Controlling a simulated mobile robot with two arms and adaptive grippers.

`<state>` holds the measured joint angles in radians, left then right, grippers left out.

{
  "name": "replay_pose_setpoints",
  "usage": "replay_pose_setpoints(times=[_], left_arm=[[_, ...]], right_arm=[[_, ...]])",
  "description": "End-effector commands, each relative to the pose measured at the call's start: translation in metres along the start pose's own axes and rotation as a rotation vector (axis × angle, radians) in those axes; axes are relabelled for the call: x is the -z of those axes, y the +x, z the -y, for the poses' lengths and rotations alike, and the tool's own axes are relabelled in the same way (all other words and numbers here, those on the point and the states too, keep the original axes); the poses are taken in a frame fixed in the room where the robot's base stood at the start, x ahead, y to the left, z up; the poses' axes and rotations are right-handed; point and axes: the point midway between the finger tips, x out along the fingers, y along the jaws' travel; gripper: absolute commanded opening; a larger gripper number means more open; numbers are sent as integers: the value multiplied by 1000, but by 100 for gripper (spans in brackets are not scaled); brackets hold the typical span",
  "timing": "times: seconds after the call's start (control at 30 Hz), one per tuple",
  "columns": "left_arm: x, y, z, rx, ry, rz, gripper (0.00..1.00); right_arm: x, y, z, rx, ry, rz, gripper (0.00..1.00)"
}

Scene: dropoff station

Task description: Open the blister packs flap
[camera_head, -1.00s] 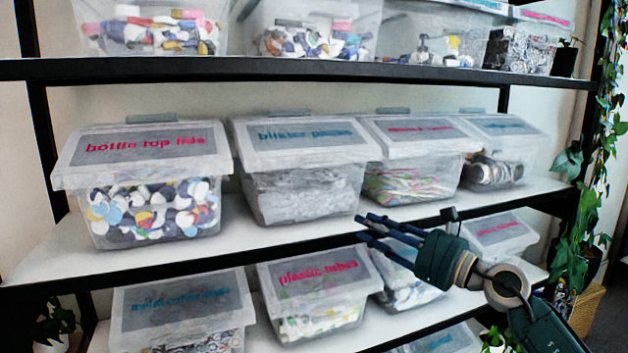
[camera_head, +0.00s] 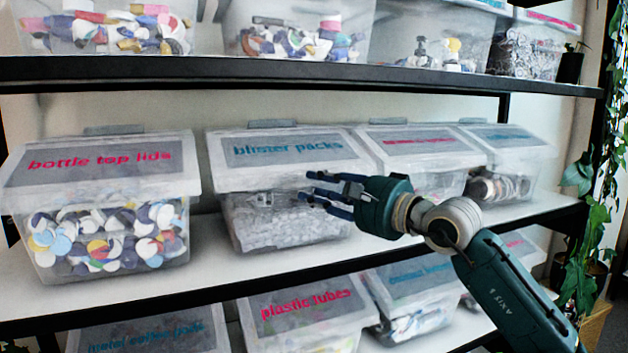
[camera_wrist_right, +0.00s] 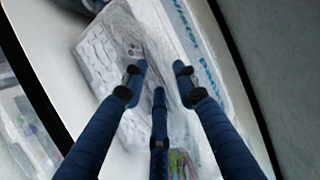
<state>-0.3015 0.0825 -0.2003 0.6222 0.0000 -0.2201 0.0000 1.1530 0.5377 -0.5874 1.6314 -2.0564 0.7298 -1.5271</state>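The blister packs bin (camera_head: 285,222) is a clear box full of silvery packs on the middle shelf. Its sloped flap (camera_head: 235,177) bears a blue "blister packs" label and is down. My right gripper (camera_head: 318,190) is in front of the bin's right part, near the flap's lower front edge. Its dark blue fingers are spread, open and empty. In the right wrist view the open fingers (camera_wrist_right: 160,75) point at the bin (camera_wrist_right: 105,50), with the flap (camera_wrist_right: 205,70) along the right. I cannot tell whether a finger touches the flap. My left gripper is not in view.
The bottle top lids bin (camera_head: 100,240) stands to the left, with a gap between. Another bin with a pink label (camera_head: 420,140) stands close on the right. The upper shelf edge (camera_head: 300,73) runs above, and the plastic tubes bin (camera_head: 300,310) is below.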

Motion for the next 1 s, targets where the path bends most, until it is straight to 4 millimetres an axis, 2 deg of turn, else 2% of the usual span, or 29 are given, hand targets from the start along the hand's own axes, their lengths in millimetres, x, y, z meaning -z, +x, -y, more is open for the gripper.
replay_pose_setpoints(times=[0.03, 0.07, 0.17, 0.43, 0.57, 0.6, 0.87, 1.0], left_arm=[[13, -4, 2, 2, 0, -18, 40], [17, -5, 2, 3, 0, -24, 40], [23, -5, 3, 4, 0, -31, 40], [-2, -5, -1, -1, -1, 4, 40], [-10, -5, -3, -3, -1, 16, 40], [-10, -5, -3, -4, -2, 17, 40], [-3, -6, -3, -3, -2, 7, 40], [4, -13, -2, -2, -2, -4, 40]], right_arm=[[0, 5, 2, 1, 2, 1, 29], [0, 7, 2, 1, 1, 1, 29], [0, 12, 1, 2, 0, 0, 29], [0, 12, 0, 1, -1, -1, 29], [0, 12, 0, 1, 0, 0, 3], [0, 12, 0, 1, 0, 0, 0], [0, 12, 1, 0, 1, 0, 0], [-1, 10, 9, -19, 8, 0, 0]])
